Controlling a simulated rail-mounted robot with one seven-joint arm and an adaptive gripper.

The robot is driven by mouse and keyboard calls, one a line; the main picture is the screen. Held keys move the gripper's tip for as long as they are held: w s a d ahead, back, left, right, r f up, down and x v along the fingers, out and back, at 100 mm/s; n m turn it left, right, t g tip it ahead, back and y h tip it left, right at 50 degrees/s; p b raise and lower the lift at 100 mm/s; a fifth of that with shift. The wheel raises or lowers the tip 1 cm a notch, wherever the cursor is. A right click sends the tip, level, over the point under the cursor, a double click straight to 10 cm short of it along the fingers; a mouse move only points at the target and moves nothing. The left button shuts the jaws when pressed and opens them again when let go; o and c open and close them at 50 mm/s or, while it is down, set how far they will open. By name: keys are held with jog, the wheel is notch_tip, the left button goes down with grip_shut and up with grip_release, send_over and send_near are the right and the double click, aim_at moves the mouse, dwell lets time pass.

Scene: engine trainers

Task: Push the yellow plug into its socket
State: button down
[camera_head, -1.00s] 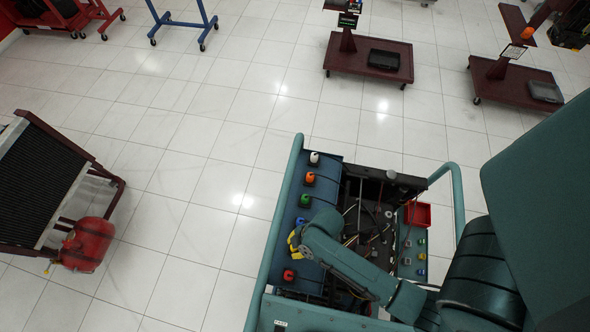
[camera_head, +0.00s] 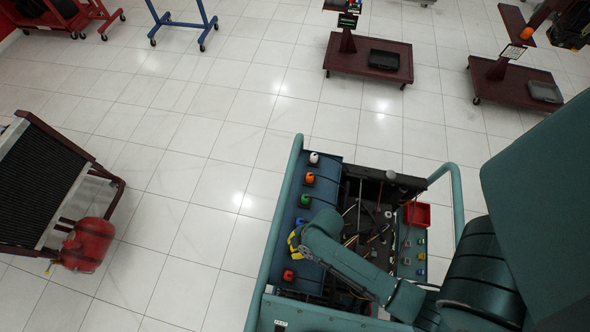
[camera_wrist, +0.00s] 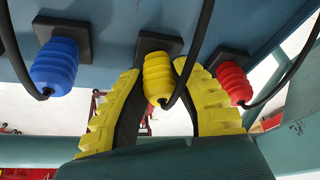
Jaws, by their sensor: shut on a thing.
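The yellow plug (camera_wrist: 158,80) is in the middle of the wrist view, against a dark square socket (camera_wrist: 158,43) on the blue panel (camera_wrist: 110,12). It sits in line with the socket; I cannot tell how deep it is in. A black cable loops from it. My gripper (camera_wrist: 158,92), with yellow ribbed fingers, is shut on the yellow plug, one finger on each side. In the head view my gripper (camera_head: 295,241) is over the blue panel, between the blue and red plugs, and the yellow plug is hidden or blends with the fingers.
The blue plug (camera_wrist: 54,66) is left and the red plug (camera_wrist: 234,82) right of my gripper, both close, with black cables hanging nearby. Orange (camera_head: 310,179), green (camera_head: 305,201) and white (camera_head: 314,158) plugs line the panel. A red tray (camera_head: 417,214) is across the engine.

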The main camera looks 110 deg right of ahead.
jog(key=shift+f, duration=0.15)
jog(key=c, duration=0.9)
grip_release()
notch_tip(320, 180, up, 7)
jog(key=p, duration=0.7)
